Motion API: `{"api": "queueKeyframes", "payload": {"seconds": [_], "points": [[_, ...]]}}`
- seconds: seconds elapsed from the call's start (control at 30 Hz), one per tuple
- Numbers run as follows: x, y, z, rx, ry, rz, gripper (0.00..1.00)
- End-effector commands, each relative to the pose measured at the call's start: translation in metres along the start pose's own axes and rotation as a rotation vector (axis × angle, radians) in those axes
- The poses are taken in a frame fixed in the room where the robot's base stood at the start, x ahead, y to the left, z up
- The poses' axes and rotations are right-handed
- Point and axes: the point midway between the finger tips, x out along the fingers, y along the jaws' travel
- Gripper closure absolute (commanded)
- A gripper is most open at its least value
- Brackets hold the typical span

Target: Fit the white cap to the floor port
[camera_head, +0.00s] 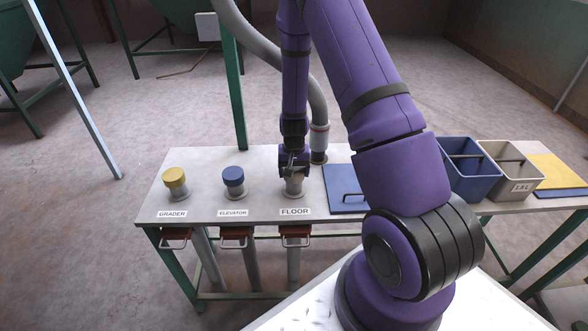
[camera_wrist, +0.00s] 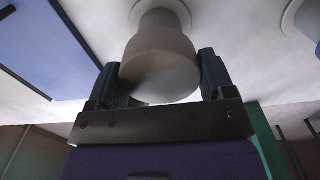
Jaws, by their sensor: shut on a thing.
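The white cap (camera_wrist: 160,68) is between the two fingers of my gripper (camera_wrist: 160,84) in the wrist view, with both fingers against its sides. In the head view my gripper (camera_head: 294,167) points down over the floor port (camera_head: 293,194), behind the FLOOR label (camera_head: 295,211). The cap is lined up with the port's pale neck (camera_wrist: 162,18) in the wrist view and appears to be on it or right at it. I cannot tell whether it is fully seated. My gripper hides most of the cap in the head view.
The grader port has a yellow cap (camera_head: 174,177) and the elevator port a blue cap (camera_head: 233,176), both left of my gripper. A grey hose (camera_head: 319,140) stands close behind. A blue plate (camera_head: 345,196) and two bins (camera_head: 468,178) are to the right.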

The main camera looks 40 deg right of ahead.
Motion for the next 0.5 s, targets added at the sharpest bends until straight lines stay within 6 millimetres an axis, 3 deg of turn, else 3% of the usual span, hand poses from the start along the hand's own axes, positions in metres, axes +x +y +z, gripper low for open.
{"api": "queueKeyframes", "payload": {"seconds": [0.27, 0.3, 0.37, 0.5], "points": [[0.0005, 0.0, -0.0001, 0.0, 0.0, 0.0, 0.47], [0.0004, 0.0, -0.0001, 0.0, 0.0, 0.0, 0.18], [0.0004, 0.0, -0.0001, 0.0, 0.0, 0.0, 0.04], [0.0004, 0.0, -0.0001, 0.0, 0.0, 0.0, 0.0]]}}
